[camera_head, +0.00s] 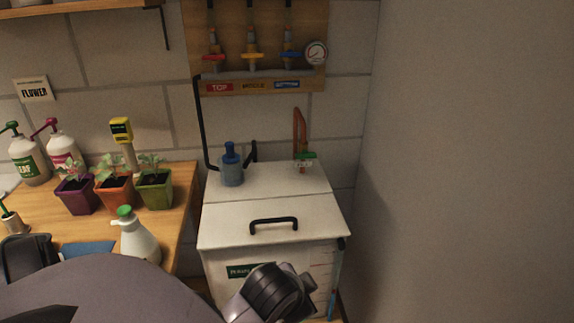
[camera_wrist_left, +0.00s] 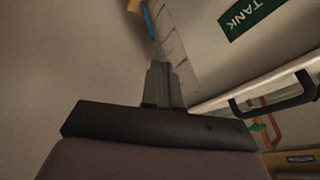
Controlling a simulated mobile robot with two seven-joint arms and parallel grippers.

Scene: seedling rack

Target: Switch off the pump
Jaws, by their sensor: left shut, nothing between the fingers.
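A blue pump-like body (camera_head: 231,168) with a narrower top stands at the back left of the white tank's lid (camera_head: 265,212). A black pipe rises beside it to the wall board. I cannot make out a switch on it. In the wrist view the tank's front shows a green label (camera_wrist_left: 255,15), and the lid's black handle (camera_wrist_left: 275,102) is at the right. My left gripper (camera_wrist_left: 160,75) is shut and empty, in front of the tank. In the head view my left arm crosses the bottom edge; its fingertips are not clear there. My right gripper is not in view.
A green-handled tap (camera_head: 305,156) with a copper pipe stands at the lid's back right. Valves and a gauge (camera_head: 316,53) hang on the board above. The wooden bench at left holds potted seedlings (camera_head: 115,192) and a spray bottle (camera_head: 137,238). A bare wall closes the right side.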

